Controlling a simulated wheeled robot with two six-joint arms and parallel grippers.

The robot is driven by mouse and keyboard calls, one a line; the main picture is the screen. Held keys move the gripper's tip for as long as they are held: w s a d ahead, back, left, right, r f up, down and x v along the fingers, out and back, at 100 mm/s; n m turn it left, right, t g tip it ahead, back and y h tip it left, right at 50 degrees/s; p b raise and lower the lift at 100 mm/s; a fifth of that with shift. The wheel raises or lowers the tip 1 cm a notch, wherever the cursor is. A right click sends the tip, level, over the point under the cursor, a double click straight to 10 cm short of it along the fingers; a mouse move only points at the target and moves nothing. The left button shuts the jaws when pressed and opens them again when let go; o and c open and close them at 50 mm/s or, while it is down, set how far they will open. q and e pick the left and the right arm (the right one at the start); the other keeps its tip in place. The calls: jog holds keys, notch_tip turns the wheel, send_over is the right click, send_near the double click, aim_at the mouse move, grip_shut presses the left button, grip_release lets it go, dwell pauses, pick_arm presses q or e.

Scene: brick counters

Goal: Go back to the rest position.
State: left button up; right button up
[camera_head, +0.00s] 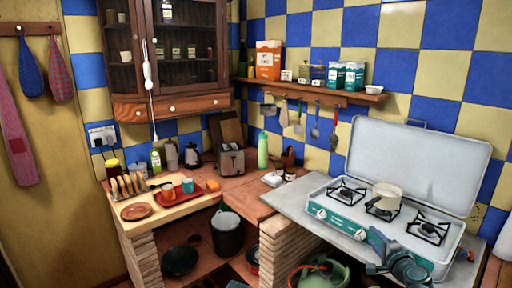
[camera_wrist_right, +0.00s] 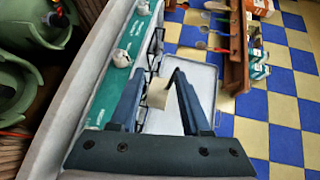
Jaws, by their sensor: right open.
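My right gripper (camera_head: 376,250) is low in front of the white camping stove (camera_head: 326,209), at the right of the head view. Its two blue fingers are spread and empty in the right wrist view (camera_wrist_right: 156,76). My left gripper is not in view.
The stove's raised lid (camera_head: 415,165) stands behind the burners. A green canister (camera_head: 325,274) is below the counter. At left, a red tray (camera_head: 178,194) and a toast rack (camera_head: 127,186) sit on a wooden counter. A wall shelf (camera_head: 310,92) holds boxes and hanging utensils.

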jog(key=s+a+f+n+g+y, duration=0.2)
jog(key=a+f+n+g, duration=0.15)
jog(key=a, duration=0.45)
jog(key=s+a+f+n+g+y, duration=0.1)
jog(key=s+a+f+n+g, duration=0.2)
jog(key=a, duration=0.5)
jog(key=a+f+n+g+y, duration=0.1)
jog(key=a+f+n+y, duration=0.15)
jog(key=a+n, duration=0.4)
jog(key=s+a+f+n+g+h, duration=0.2)
jog(key=s+a+g, duration=0.1)
jog(key=s, duration=0.3)
jog(key=s+a+f+n+g+h, duration=0.2)
jog(key=s+a+f+n+h, duration=0.1)
jog(key=s, duration=0.3)
jog(key=s+a+f+n+g+h+p, duration=0.1)
jog(key=s+a+f+n+g+h, duration=0.1)
jog(key=s, duration=0.5)
jog(key=shift+a+f+n+g+h, duration=0.25)
jog(key=shift+a+n+g+h, duration=0.15)
jog(key=shift+a+g, duration=0.35)
jog(key=shift+s+d, duration=0.1)
jog(key=shift+d, duration=0.05)
